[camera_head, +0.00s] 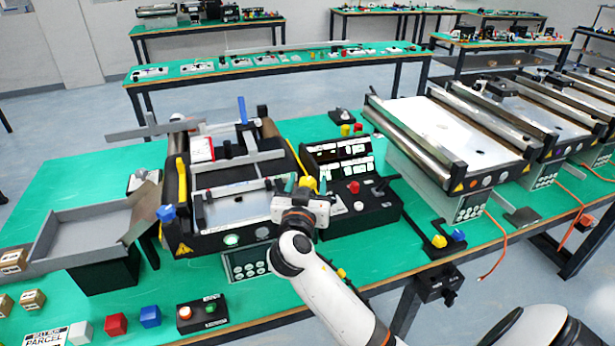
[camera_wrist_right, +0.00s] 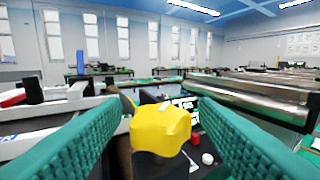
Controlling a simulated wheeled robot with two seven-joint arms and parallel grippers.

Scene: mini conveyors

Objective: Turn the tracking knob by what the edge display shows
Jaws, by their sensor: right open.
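A yellow lobed knob (camera_head: 308,183), which looks like the tracking knob, stands at the right side of the mini conveyor (camera_head: 240,207). It fills the middle of the wrist view (camera_wrist_right: 160,130). My right gripper (camera_head: 306,186) is open at the knob; its teal fingers (camera_wrist_right: 162,105) stand on either side of it in the wrist view. I cannot tell whether they touch it. The display panel (camera_head: 341,158), black with lit readouts, stands behind and right of the knob; its figures are too small to read. My left gripper is out of view.
A black control box (camera_head: 360,206) with a red button (camera_head: 353,187) and a white button (camera_head: 358,206) sits right of the gripper. A grey tray (camera_head: 75,228) is at the left. Cubes and a button box (camera_head: 203,312) lie in front. Another conveyor (camera_head: 455,135) stands right.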

